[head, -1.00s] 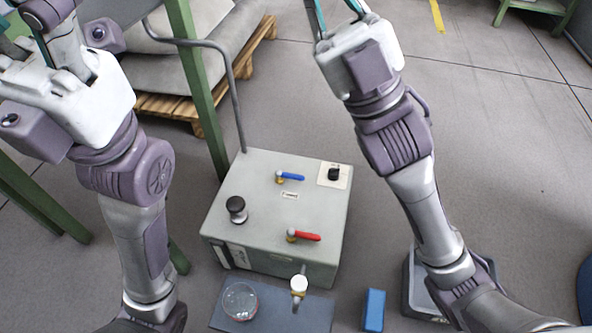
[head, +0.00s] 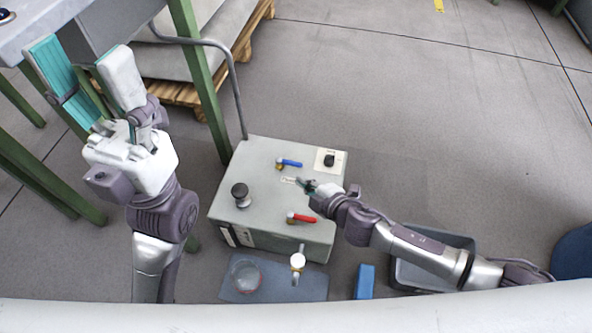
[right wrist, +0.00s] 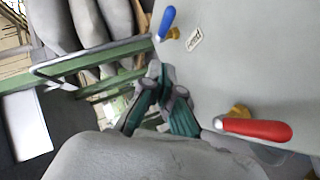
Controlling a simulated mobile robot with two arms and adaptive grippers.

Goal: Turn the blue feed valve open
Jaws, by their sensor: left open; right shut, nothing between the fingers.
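The blue feed valve (head: 289,162) is a blue lever on a brass stem on top of the grey box (head: 262,212). Its handle points right in the head view; it also shows in the right wrist view (right wrist: 166,22). My right gripper (head: 302,182) is over the box top between the blue and red levers, apart from the blue one. In the right wrist view its fingers (right wrist: 160,80) are together with nothing between them. My left gripper (head: 84,70) is raised at the left, fingers spread and empty, away from the box.
A red lever (head: 302,218), a black knob (head: 240,192) and a black switch (head: 329,160) are on the box. In front are a mat (head: 277,288) with a clear dish (head: 246,277), a white-topped tap (head: 298,262), a blue block (head: 364,281) and a grey bin (head: 400,270). A bent rail (head: 238,95) rises behind.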

